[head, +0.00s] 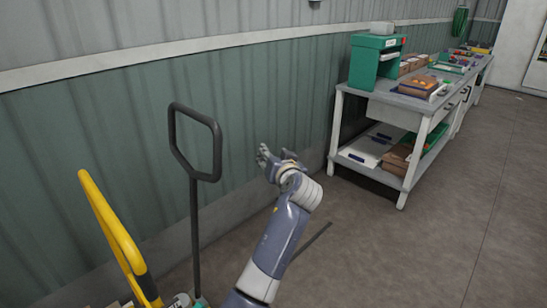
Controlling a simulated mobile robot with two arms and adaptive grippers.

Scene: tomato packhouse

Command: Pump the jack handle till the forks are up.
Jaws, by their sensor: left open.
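The jack handle (195,215) is a dark upright bar with a dark angular loop at its top, standing left of centre in the head view. My left gripper (265,158) is to the right of the loop, open and empty, with a visible gap between it and the loop in the picture. Its arm comes up from the bottom of the view. The jack's forks cannot be made out, so their height does not show. My right gripper is not in view.
A yellow rail (112,222) with a black band stands at the left. A workbench (385,100) with a green box unit (366,64), crates and cartons runs along the corrugated wall at the right. The floor (420,245) at the lower right is clear.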

